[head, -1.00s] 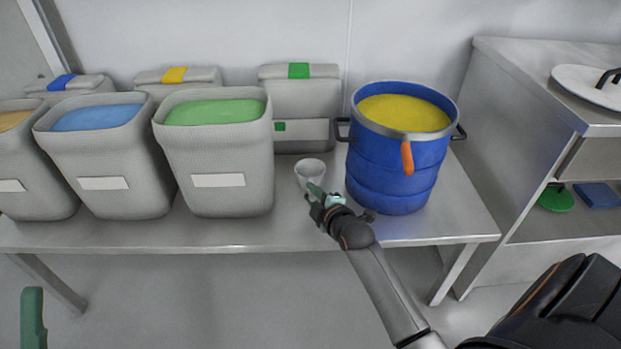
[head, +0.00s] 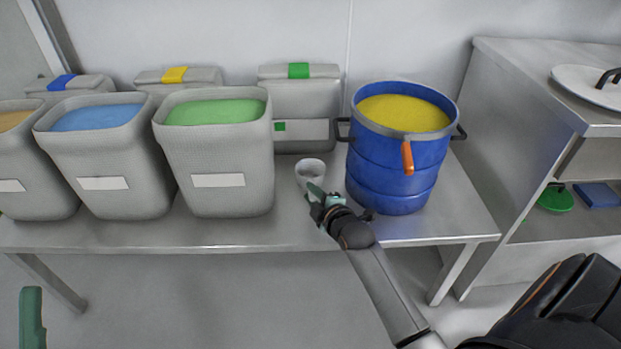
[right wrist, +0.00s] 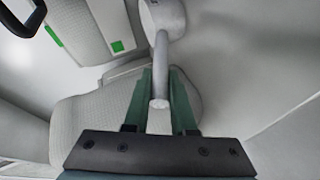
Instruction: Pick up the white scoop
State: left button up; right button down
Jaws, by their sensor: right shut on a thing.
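The white scoop (head: 310,171) is on or just above the steel table, between the green-powder bin and the blue drum. Its cup shows in the head view; the handle is mostly hidden by my gripper. My right gripper (head: 318,193) is at the near side of the scoop. In the right wrist view the scoop's handle (right wrist: 160,75) runs between the green fingers (right wrist: 160,100), which are shut on it. I cannot tell whether the scoop touches the table. Part of my left gripper (head: 31,318) shows at the lower left; its jaw state is unclear.
The bin of green powder (head: 205,150) stands left of the scoop and the blue drum (head: 395,165) of yellow powder close on its right, with an orange clamp handle. A lidded bin (head: 300,105) stands behind. Steel shelving (head: 500,130) is at right. The table's front edge is clear.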

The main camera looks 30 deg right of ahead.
notch_tip(320, 180, up, 9)
jog(key=p, duration=0.4)
jog(key=shift+r+p, duration=0.1)
jog(key=shift+p, duration=0.25)
jog(key=shift+r, duration=0.45)
pick_arm(q)
jog(key=shift+m, duration=0.4)
jog(key=r, duration=0.5)
jog(key=shift+s+a+r, duration=0.1)
jog(key=shift+a+r, duration=0.05)
jog(key=shift+a, duration=0.15)
pick_arm(e)
jog(key=shift+r, duration=0.1)
